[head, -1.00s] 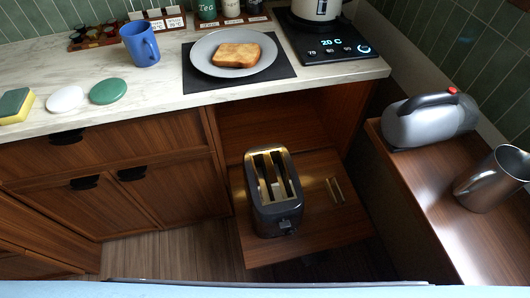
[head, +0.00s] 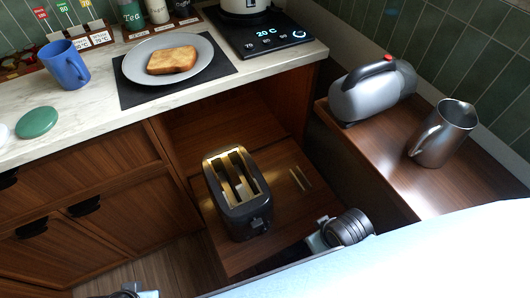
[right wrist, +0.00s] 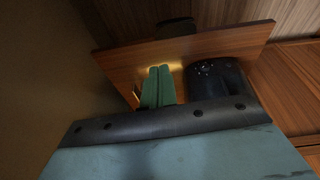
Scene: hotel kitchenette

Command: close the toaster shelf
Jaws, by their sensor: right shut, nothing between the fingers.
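The toaster shelf (head: 279,235) is a wooden board pulled out from the open compartment under the counter. A dark toaster (head: 238,208) with empty slots stands upright on it; its dark body also shows in the right wrist view (right wrist: 215,76). My right gripper (head: 321,224) is near the shelf's front right side. In the right wrist view its green fingers (right wrist: 159,72) are together and empty, in front of the shelf board (right wrist: 135,62); contact cannot be told. A piece of my left gripper (head: 128,293) shows at the bottom edge; its fingers are not clear.
The counter (head: 85,118) above holds a plate (head: 205,72) with toast, a blue mug (head: 66,66) and a kettle base (head: 262,38). A side cabinet (head: 375,155) at the right bears a silver appliance (head: 368,92) and a metal pitcher (head: 443,135).

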